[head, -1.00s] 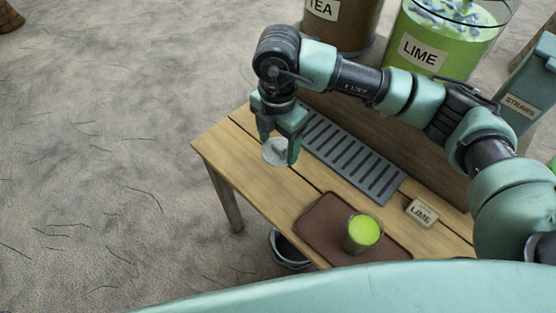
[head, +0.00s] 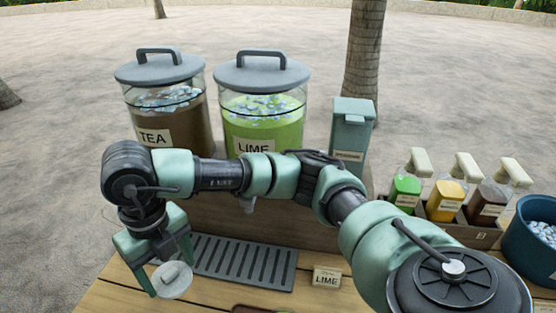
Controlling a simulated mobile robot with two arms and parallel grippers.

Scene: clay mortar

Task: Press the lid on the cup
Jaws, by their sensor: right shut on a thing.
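My right gripper (head: 163,272) hangs at the lower left, above the left end of the wooden table. It is shut on a round, pale translucent lid (head: 173,281), held beside the grey slotted grate. The cup is out of view below the picture's bottom edge. Only the far edge of the brown tray (head: 256,309) shows there. My left gripper is not in view.
Behind my right arm stand a tea dispenser (head: 165,110) and a lime dispenser (head: 263,115). A straw box (head: 351,130), several syrup bottles (head: 447,200) and a blue ice bucket (head: 540,240) stand to the right. A LIME sign (head: 327,278) stands right of the grate (head: 242,263).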

